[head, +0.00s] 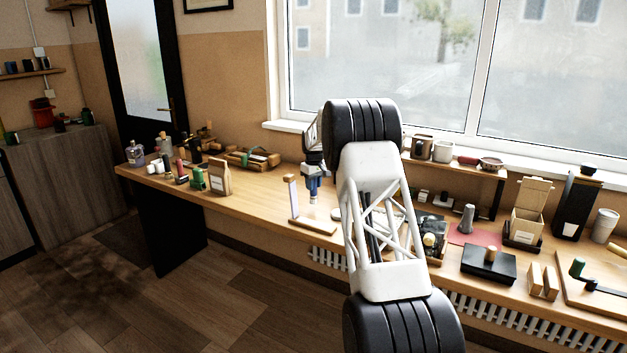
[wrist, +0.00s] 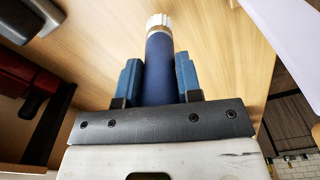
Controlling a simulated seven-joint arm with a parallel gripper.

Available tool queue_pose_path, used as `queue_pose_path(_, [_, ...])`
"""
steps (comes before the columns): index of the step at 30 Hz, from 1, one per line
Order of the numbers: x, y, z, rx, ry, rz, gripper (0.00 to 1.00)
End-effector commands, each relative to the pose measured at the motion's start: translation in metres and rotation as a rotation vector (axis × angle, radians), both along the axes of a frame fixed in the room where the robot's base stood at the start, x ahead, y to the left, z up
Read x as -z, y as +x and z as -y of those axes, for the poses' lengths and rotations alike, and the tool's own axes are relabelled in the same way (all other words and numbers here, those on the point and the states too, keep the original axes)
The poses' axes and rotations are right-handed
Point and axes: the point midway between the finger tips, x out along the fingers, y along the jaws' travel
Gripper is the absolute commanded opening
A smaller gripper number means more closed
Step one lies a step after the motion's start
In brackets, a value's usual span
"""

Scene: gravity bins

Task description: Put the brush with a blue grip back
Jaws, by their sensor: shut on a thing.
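The brush with a blue grip (wrist: 158,72) is held between the two blue fingers of my gripper (wrist: 158,82) in the wrist view. Its pale bristle end (wrist: 158,20) points away from my palm, with a tan band below it. In the head view my gripper (head: 313,186) is over the bench, left of my arm, and the brush's pale tip (head: 313,201) points down. A wooden stand with a pale upright (head: 293,197) and a flat base (head: 313,224) is just left of and below it. I cannot tell whether the brush touches the bench.
The wooden bench (head: 252,203) runs along the window. A black box (head: 489,262), a tamper-like grey object (head: 467,219) and a red mat (head: 478,235) are on the right. My arm hides the middle.

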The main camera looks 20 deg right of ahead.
Motion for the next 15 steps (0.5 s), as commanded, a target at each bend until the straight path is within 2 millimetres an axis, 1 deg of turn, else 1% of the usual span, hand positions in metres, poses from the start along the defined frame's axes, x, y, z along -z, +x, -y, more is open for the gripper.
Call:
queue_pose_path(7, [0.015, 0.0, 0.0, 0.0, 0.0, 0.001, 0.0])
queue_pose_path(15, [0.022, 0.0, 0.0, 0.0, 0.0, 0.001, 0.0])
